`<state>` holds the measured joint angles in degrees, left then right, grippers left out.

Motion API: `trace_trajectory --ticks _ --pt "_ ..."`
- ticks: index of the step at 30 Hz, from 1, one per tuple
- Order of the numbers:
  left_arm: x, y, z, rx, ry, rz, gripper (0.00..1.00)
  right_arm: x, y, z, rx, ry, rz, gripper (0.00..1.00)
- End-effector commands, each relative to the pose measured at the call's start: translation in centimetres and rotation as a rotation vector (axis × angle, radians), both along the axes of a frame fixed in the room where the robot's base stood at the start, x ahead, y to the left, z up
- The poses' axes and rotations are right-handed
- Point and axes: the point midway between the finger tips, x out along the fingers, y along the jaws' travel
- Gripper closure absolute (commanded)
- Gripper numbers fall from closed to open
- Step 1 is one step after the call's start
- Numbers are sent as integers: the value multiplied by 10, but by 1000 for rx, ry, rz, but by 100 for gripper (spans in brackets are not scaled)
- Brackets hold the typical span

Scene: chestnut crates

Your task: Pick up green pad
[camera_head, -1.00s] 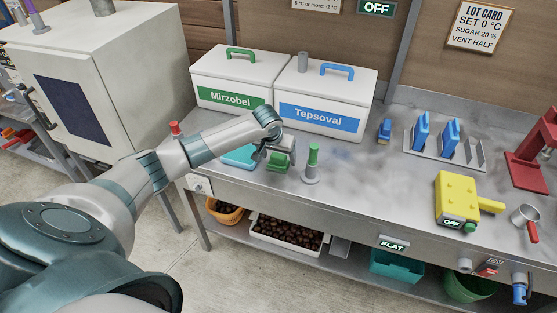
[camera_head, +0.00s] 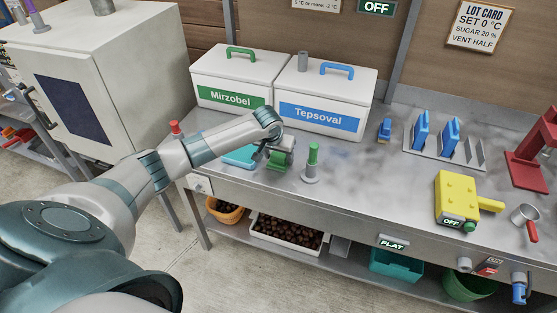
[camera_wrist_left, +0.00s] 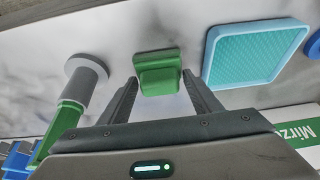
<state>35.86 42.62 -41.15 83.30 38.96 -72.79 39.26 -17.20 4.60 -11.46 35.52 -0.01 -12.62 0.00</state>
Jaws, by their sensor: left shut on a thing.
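The green pad (camera_head: 277,163) is a small green block near the table's front left, between the teal tray and the grey post with a green top. My left gripper (camera_head: 281,148) is over it from above, shut on it. In the left wrist view the green pad (camera_wrist_left: 158,76) sits between the two dark fingers of the gripper (camera_wrist_left: 160,88). Part of the pad is hidden by the gripper in the head view. I cannot tell whether it is clear of the tabletop. My right gripper is not in view.
The teal tray (camera_head: 239,156) lies close left of the pad, and the green-topped post (camera_head: 312,166) stands close right. White boxes labelled Mirzobel (camera_head: 230,97) and Tepsoval (camera_head: 318,115) stand behind.

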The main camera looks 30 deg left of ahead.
Motion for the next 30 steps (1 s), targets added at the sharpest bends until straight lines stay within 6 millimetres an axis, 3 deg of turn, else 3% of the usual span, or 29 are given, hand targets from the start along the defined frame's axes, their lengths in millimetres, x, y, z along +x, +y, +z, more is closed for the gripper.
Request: trace_trajectory --ticks 8,21,30 --pt "1 0 13 1 -3 0 64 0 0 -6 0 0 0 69" --pt "1 0 80 0 -4 1 64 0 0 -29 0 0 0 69" --pt "0 0 100 -1 0 1 64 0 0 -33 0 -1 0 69"
